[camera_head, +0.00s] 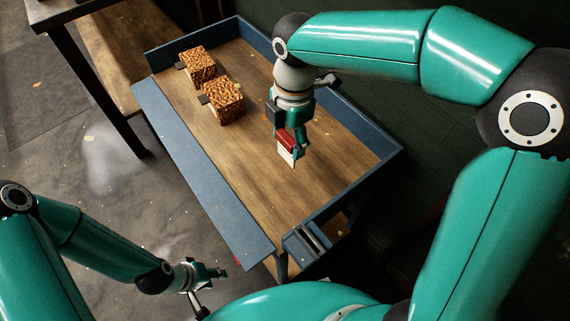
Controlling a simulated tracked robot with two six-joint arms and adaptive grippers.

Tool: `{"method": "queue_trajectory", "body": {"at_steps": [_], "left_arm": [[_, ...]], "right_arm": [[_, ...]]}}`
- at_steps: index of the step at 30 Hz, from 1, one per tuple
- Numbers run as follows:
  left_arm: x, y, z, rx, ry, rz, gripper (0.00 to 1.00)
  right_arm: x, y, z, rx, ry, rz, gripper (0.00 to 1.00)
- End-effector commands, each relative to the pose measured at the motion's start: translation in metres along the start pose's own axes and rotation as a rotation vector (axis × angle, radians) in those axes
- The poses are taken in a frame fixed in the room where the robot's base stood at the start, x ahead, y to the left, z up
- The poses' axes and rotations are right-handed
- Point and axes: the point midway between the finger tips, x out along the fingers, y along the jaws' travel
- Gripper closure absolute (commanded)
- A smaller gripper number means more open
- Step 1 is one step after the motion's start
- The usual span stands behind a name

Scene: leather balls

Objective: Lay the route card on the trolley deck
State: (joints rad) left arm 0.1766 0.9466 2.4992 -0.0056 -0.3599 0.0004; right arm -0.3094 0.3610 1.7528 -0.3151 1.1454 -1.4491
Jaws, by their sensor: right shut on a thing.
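The trolley has a brown wooden deck (258,165) with raised blue edges. My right gripper (289,146) is over the right-hand part of the deck, pointing down. It is shut on a small white and red piece, which I take for the route card (287,154). The card hangs tilted below the fingers, and the gripper hides part of it. I cannot tell whether its lower end touches the deck. My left gripper (217,272) is low at the bottom, outside the trolley's near edge, with nothing visible in it; its jaw opening is unclear.
Two orange-brown patterned blocks (198,66) (224,104) with dark tabs stand on the far left part of the deck. A wooden bench or table (125,50) stands left of the trolley. The deck's near middle is bare.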

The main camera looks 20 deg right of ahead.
Motion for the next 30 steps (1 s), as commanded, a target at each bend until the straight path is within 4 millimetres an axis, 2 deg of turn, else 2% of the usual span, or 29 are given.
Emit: {"method": "queue_trajectory", "body": {"at_steps": [1,3,7,14,24,30], "left_arm": [[0.005,-0.002,0.0,0.0,0.0,0.0,0.6],[0.008,-0.003,0.0,0.0,0.0,0.0,0.6],[0.012,-0.004,0.0,0.0,0.0,0.0,0.6],[0.014,-0.005,0.0,0.0,0.0,0.0,0.6],[0.023,-0.008,0.0,0.0,0.001,0.0,0.6],[0.023,-0.008,0.0,0.0,0.001,0.0,0.6]], "right_arm": [[0.018,-0.001,0.001,0.002,0.001,-0.006,1.0],[0.036,-0.002,0.002,0.003,0.001,-0.006,1.0],[0.06,-0.002,0.004,0.004,0.0,-0.004,1.0],[0.077,-0.002,0.004,0.005,0.001,-0.001,1.0],[0.126,-0.003,0.007,0.006,0.001,-0.001,1.0],[0.131,-0.003,0.008,0.006,0.0,0.0,1.0]]}}
